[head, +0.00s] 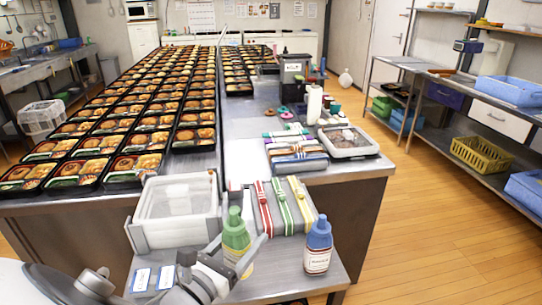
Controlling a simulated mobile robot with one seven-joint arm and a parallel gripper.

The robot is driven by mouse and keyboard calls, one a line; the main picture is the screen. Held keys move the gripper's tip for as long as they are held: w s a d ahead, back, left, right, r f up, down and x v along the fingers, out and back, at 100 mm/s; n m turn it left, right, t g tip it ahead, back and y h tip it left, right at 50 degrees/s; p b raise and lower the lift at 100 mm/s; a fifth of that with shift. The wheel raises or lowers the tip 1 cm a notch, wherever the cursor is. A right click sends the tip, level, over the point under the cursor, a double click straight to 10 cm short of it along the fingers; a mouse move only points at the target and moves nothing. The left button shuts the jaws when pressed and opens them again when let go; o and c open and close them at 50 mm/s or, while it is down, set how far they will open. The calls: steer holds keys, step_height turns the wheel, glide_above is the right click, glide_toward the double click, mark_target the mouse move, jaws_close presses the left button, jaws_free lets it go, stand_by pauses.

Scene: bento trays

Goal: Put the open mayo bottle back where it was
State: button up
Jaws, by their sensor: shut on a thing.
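A green bottle (236,237) with a narrow top stands upright between the fingers of my gripper (240,256), at the front of the near side table (284,282). My gripper is shut on it. Its label cannot be read, so I cannot tell for sure that it is the mayo bottle. I cannot tell whether its base touches the table. A blue bottle (318,246) with a white label stands apart to the right on the same table. The lower part of the green bottle is partly hidden by my gripper.
Cloth-like bundles with red, green and yellow bands (283,206) lie behind the bottles. The table between the two bottles looks clear. Many filled bento trays (125,168) cover the long table behind.

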mark_target(246, 250)
steer(key=shift+w+f, duration=0.2)
steer(key=shift+w, duration=0.05)
steer(key=shift+d+f, duration=0.1)
steer(key=shift+f, duration=0.15)
steer(key=shift+f+b, duration=0.75)
steer(key=shift+f, duration=0.9)
steer(key=shift+f, duration=0.1)
steer(key=o, duration=0.7)
steer(key=shift+f, duration=0.1)
steer(key=shift+c, duration=0.2)
